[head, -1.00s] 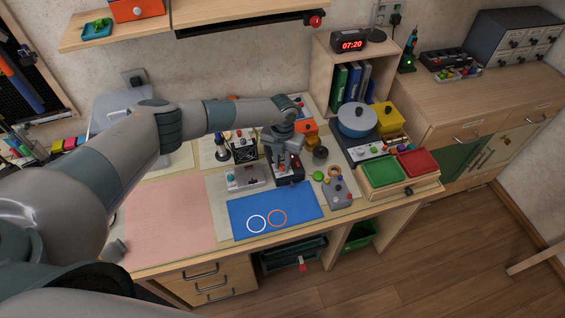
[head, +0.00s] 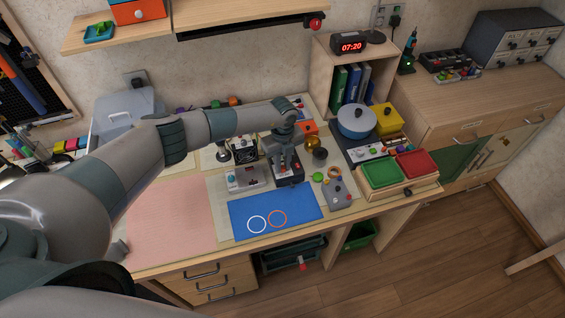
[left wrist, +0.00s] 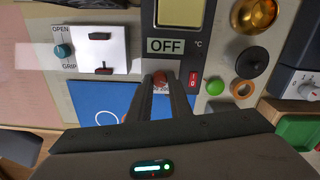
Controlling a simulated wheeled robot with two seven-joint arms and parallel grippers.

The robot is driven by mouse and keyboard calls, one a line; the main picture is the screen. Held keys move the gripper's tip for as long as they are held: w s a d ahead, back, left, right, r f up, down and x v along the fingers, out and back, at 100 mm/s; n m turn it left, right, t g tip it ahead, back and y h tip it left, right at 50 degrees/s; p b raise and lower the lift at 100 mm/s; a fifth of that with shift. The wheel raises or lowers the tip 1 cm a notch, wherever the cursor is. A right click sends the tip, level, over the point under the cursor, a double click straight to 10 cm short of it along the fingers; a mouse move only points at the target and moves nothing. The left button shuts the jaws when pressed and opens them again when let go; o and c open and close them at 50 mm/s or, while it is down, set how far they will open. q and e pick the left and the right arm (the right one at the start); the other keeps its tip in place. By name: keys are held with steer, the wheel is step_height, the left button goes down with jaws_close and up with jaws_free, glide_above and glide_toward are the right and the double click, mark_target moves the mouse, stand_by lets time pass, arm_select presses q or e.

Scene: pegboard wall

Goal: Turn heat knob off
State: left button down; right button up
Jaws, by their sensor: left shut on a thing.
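The heat station (head: 291,183) is a dark box on the desk, left of the grey control box. In the left wrist view it carries an OFF label (left wrist: 165,46) with a °C mark beside it. Below the label is a reddish-brown knob (left wrist: 160,79), partly hidden by the fingers. My left gripper (left wrist: 161,88) is shut on this knob, one finger on each side. In the head view my left gripper (head: 288,163) comes down on the station from above and hides the knob. A red rocker switch (left wrist: 193,81) sits right of the knob. My right gripper is not in view.
A blue mat (head: 262,212) lies in front of the station. A white-topped box (left wrist: 101,50) stands left of it. A gold bowl (left wrist: 258,14), a black round part (left wrist: 252,64) and a green ball (left wrist: 215,88) are close on the right.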

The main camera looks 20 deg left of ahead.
mark_target(283, 167)
arm_select(q)
steer(key=shift+w+r+n, duration=0.1)
steer(key=shift+n, duration=0.4)
steer(key=c, duration=1.6)
jaws_free()
step_height(283, 167, up, 17)
steer(key=b, duration=0.6)
steer(key=shift+r, duration=0.2)
